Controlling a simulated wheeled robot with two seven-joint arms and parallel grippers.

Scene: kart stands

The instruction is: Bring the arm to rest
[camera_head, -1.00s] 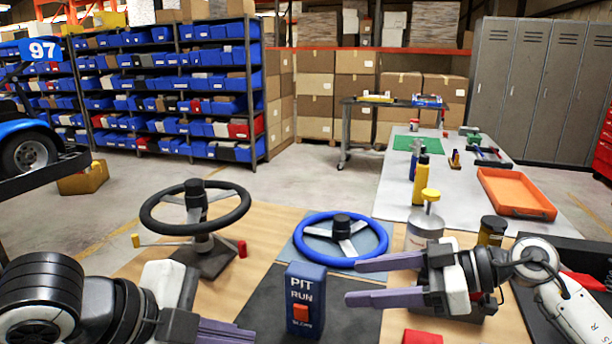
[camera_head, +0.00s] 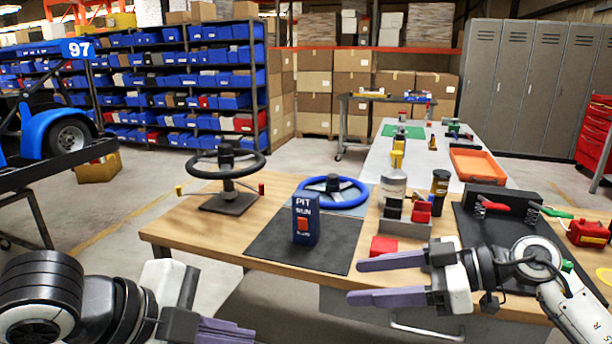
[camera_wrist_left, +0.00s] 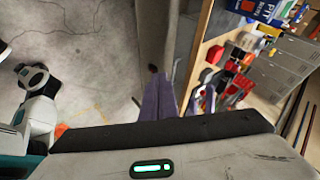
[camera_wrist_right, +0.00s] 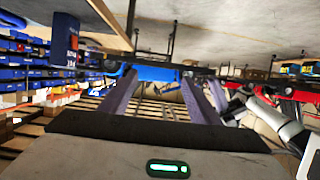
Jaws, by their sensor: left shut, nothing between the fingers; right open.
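My left gripper (camera_head: 228,330) is at the lower left of the head view, in front of the table's near edge. Its purple fingers are together and empty, and they also show in the left wrist view (camera_wrist_left: 158,95). My right gripper (camera_head: 352,281) is open and empty at the lower middle right, its two fingers apart and pointing left, near the table's front edge. Its spread fingers also show in the right wrist view (camera_wrist_right: 165,95). Neither gripper appears to touch anything in the head view.
The wooden table (camera_head: 165,228) holds a black steering wheel (camera_head: 226,164) on a stand, a blue steering wheel (camera_head: 333,189), a PIT RUN box (camera_head: 305,218), a red block (camera_head: 384,246) and a can (camera_head: 393,184). A kart (camera_head: 50,125) stands at left.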

